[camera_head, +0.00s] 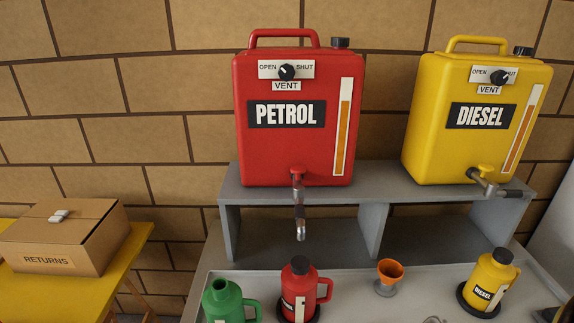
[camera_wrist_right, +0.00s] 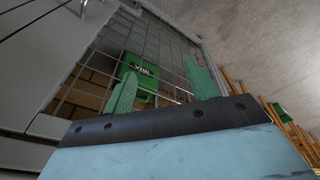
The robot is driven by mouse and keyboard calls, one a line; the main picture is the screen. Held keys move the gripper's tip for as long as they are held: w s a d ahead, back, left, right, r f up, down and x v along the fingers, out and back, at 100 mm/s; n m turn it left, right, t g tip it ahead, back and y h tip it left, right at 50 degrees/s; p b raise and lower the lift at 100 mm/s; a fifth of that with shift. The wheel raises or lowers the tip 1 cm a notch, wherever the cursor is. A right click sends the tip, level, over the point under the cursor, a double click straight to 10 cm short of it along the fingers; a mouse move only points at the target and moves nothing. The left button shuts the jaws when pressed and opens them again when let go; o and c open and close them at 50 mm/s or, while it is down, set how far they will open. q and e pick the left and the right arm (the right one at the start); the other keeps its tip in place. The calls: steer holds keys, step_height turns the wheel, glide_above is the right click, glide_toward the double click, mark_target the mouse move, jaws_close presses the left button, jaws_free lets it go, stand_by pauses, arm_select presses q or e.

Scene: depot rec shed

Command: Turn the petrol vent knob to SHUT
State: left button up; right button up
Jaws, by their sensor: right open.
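The red petrol can (camera_head: 293,145) stands on a grey shelf in the head view. Its vent knob (camera_head: 288,72) is small, black and round, on a white plate with OPEN at the left and SHUT at the right. The knob's pointer is too small to read surely. My right gripper (camera_wrist_right: 160,70) shows only in the right wrist view, with its two green fingers apart and nothing between them. It is away from the can, facing a wire mesh. My left gripper is in neither view.
A yellow diesel can (camera_head: 431,145) with its own vent knob (camera_head: 499,77) stands to the right on the grey shelf (camera_head: 375,190). Bottles and an orange funnel (camera_head: 390,270) stand below. A RETURNS box (camera_head: 45,262) is at the left. A green box (camera_wrist_right: 140,68) shows behind the mesh.

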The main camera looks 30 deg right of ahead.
steer(key=w+a+r+t+p, duration=0.1)
steer(key=w+r+p, duration=0.35)
steer(key=r, duration=0.95)
steer(key=w+a+r+n+t, duration=0.25)
steer(key=w+r+n, duration=0.45)
steer(key=w+r, duration=0.5)
steer(key=n+t+h+p, duration=0.6)
steer(key=n+t+h, duration=0.35)
steer(key=n, duration=1.05)
glide_toward(287, 74)
arm_select(q)
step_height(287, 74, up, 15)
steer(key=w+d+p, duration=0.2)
steer(key=p, duration=0.1)
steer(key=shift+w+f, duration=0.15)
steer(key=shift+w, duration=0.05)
arm_select(e)
steer(key=x, duration=0.9)
steer(key=shift+w, duration=0.15)
steer(key=shift+c, duration=0.5)
steer(key=c, duration=0.9)
